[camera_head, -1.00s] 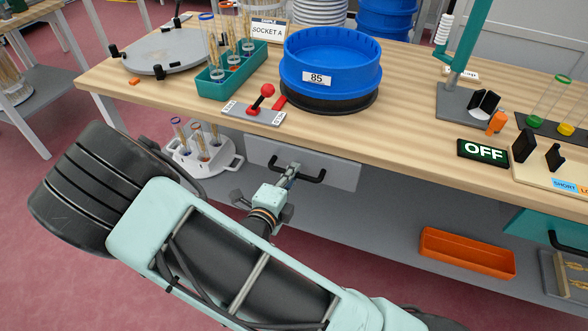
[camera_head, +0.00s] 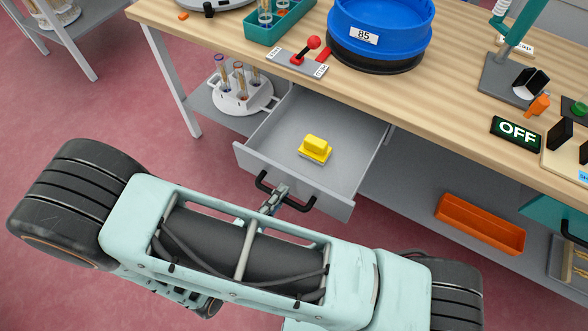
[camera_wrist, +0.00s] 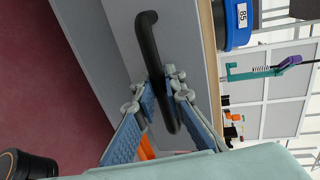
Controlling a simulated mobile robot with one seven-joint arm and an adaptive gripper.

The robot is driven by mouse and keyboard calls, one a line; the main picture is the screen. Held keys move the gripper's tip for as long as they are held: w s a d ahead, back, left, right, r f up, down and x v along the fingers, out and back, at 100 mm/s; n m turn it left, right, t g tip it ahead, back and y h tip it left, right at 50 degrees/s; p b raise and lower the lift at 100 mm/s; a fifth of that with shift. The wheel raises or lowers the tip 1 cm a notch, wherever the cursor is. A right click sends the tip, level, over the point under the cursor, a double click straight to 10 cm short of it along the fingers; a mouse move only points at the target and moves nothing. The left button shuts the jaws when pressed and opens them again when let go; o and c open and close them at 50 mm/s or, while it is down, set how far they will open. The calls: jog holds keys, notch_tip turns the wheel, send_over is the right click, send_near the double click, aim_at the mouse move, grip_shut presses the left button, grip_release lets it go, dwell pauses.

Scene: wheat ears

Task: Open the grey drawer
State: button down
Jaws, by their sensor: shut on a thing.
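The grey drawer (camera_head: 349,205) under the wooden bench is pulled well out, and its inside shows in the head view. A yellow block-like item (camera_head: 315,149) lies inside it. The drawer's black bar handle (camera_head: 300,206) is on its front. My gripper (camera_head: 273,199) is shut on this handle, near its middle. In the wrist view the two fingers of my gripper (camera_wrist: 163,88) close around the black handle (camera_wrist: 150,45), with the grey drawer front (camera_wrist: 100,35) behind it. My arm hides part of the floor below the drawer.
The wooden bench (camera_head: 420,110) stands above the drawer, with a blue sieve (camera_head: 380,25), a red-knobbed lever (camera_head: 312,43) and an OFF sign (camera_head: 516,133) on it. A white tube rack (camera_head: 241,92) is left of the drawer. An orange tray (camera_head: 480,224) sits on the lower shelf at right.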

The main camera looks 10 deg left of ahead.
jog(key=shift+f+v, duration=0.2)
jog(key=shift+v, duration=0.7)
jog(key=shift+f+v, duration=0.2)
jog(key=shift+v, duration=0.7)
jog(key=shift+f+v, duration=0.15)
jog(key=shift+v, duration=0.75)
jog(key=shift+s+a, duration=0.1)
jog(key=c, duration=2)
grip_release()
jog(key=v, duration=1.2)
